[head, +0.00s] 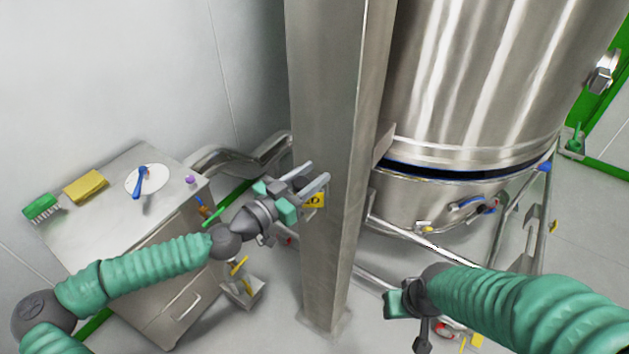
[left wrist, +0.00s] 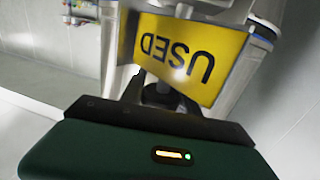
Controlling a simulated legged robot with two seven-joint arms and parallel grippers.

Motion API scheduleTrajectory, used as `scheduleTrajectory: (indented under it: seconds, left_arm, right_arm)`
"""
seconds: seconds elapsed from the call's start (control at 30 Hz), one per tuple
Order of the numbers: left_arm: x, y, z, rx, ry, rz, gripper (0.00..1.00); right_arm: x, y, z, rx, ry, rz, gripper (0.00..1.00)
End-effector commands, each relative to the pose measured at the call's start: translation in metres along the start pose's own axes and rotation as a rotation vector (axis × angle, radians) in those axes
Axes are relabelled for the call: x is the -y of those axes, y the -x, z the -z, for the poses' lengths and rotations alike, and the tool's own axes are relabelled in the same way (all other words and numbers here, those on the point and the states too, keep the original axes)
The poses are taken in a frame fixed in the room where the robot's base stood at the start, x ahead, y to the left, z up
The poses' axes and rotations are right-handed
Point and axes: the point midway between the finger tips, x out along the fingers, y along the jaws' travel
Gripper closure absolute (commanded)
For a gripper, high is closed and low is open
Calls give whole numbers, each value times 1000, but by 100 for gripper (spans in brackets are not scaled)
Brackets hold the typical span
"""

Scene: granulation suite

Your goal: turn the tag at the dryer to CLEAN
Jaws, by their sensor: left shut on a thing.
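The tag (head: 314,200) is a yellow plate on the steel column of the dryer (head: 470,80), partly hidden by my left gripper in the head view. In the left wrist view the tag (left wrist: 172,55) reads USED in black letters, upside down in that picture. My left gripper (head: 317,176) is at the column, shut on the tag, with its fingers on either side of the plate. No CLEAN lettering shows. My right gripper (head: 405,308) is low, right of the column and away from the tag; its jaw opening is not clear.
A steel cabinet (head: 110,225) at left holds a green brush (head: 41,207), a yellow cloth (head: 87,187) and a white plate (head: 147,181) with a blue-handled tool. Pipes (head: 240,158) run behind my left wrist. The dryer's bowl (head: 420,199) and frame rails stand right of the column.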

Motion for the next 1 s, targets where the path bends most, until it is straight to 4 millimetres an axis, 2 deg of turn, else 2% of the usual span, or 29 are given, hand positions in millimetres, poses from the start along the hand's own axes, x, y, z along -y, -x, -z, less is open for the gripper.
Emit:
scheduleTrajectory:
  seconds: [0.5, 1.0]
  left_arm:
    - [10, 2, 3, 1, -11, 482, 100]
    - [22, 10, 0, -2, -1, 894, 100]
  right_arm:
    - [0, 19, 5, 0, 0, 0, 60]
    - [0, 16, 4, 0, 0, 0, 60]
